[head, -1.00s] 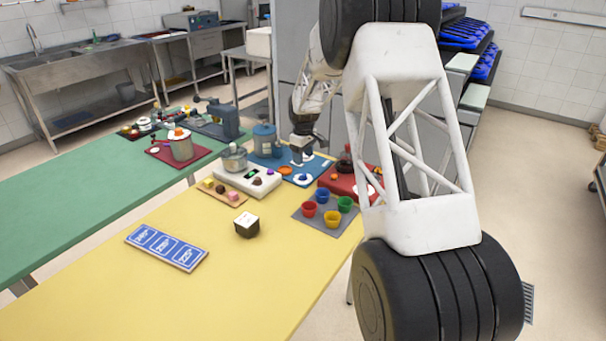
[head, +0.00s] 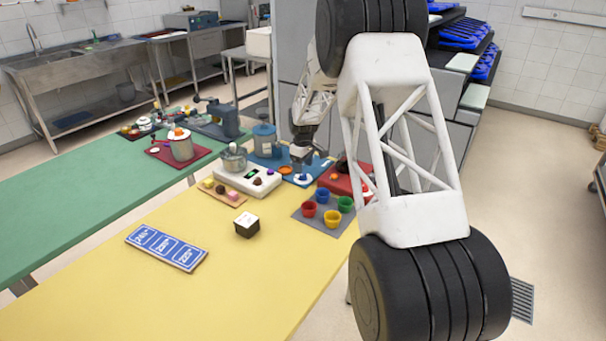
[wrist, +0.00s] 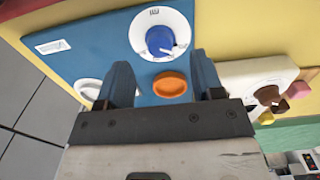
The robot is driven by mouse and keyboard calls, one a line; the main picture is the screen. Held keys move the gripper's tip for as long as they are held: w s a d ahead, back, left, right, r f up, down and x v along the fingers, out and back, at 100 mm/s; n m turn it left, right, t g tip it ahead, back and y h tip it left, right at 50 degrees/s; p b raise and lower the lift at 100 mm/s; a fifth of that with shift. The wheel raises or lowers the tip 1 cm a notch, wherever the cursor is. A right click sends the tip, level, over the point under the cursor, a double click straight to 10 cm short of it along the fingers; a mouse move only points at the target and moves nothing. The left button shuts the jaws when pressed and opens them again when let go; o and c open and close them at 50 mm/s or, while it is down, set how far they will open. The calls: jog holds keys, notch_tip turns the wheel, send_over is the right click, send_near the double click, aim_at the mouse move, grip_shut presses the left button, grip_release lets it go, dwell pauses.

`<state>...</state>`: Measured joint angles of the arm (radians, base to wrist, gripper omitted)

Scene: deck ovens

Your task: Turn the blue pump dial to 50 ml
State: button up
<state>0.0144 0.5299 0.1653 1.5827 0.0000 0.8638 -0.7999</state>
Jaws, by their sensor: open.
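The blue pump dial (wrist: 160,40) sits on a round white disc with markings, on a blue panel (wrist: 70,66). A white line shows on the dial, but the marking it meets is too small to read. My gripper (wrist: 160,64) is open and empty in the wrist view. Its two fingers point towards the panel, with the dial ahead of the gap between them. An orange oval knob (wrist: 170,85) shows between the fingers. In the head view my gripper (head: 301,168) is close over the white disc (head: 302,179) and hides most of the dial.
A red base (head: 341,182) stands to the right, and a grey mat (head: 306,215) with several coloured cups is nearer. A white unit with knobs (head: 250,181) is to the left. A dark block with a white top (head: 247,225) and a blue sign (head: 166,247) lie on the yellow table.

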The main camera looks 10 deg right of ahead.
aim_at(303, 176)
jog(key=shift+f, duration=2)
jog(key=c, duration=0.9)
